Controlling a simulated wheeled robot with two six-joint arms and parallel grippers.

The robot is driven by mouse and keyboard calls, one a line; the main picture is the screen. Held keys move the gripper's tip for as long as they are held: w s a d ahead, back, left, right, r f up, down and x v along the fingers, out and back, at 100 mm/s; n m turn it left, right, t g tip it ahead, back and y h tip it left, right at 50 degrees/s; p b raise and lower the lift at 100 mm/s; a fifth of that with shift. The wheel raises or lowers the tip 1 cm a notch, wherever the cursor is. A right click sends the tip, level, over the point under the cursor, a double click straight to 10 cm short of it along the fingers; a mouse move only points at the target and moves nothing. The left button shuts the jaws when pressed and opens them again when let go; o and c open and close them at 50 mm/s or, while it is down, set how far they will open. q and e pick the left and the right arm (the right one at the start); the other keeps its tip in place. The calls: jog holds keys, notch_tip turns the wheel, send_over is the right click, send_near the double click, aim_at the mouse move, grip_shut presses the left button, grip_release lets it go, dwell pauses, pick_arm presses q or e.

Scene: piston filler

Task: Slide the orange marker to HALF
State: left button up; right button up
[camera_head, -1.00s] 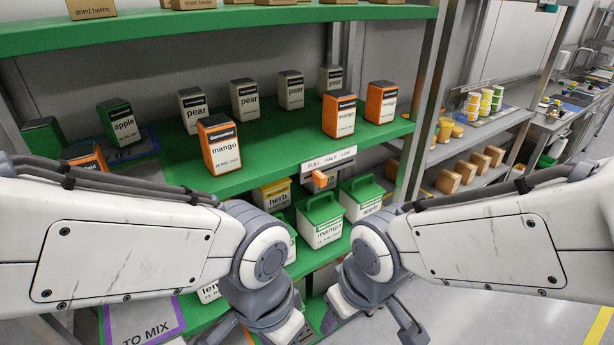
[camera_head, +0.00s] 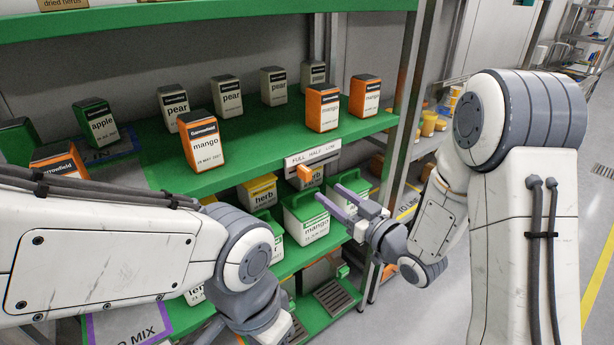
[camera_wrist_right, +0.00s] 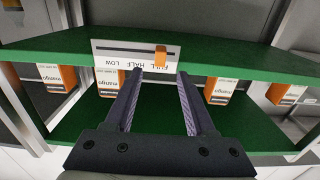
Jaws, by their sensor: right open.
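The orange marker (camera_head: 304,172) sticks out from a white scale plate (camera_head: 326,152) reading FULL, HALF, LOW on the shelf edge. It sits below the FULL end, left of HALF in the head view. In the right wrist view the plate looks upside down, and the marker (camera_wrist_right: 160,57) sits on its dark slot. My right gripper (camera_head: 328,192) is open and empty, below and slightly right of the marker. In the wrist view its fingertips (camera_wrist_right: 157,75) lie either side of the marker's line, apparently short of it.
Mango cartons (camera_head: 201,141) and pear cartons stand on the green shelf (camera_head: 255,135) above. Green-lidded containers (camera_head: 307,218) stand on the shelf below, close under my right fingers. A metal upright (camera_head: 408,95) rises right of the plate. Open floor lies at the right.

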aim_at(310, 177)
jog(key=p+x, duration=0.3)
jog(key=x, duration=0.6)
jog(key=shift+w+a+r, duration=0.1)
jog(key=shift+r, duration=0.05)
jog(key=shift+w+a, duration=0.25)
jog(key=shift+w, duration=0.1)
jog(key=shift+c, duration=0.3)
grip_shut()
jog(key=shift+d, duration=0.1)
dwell(0.5)
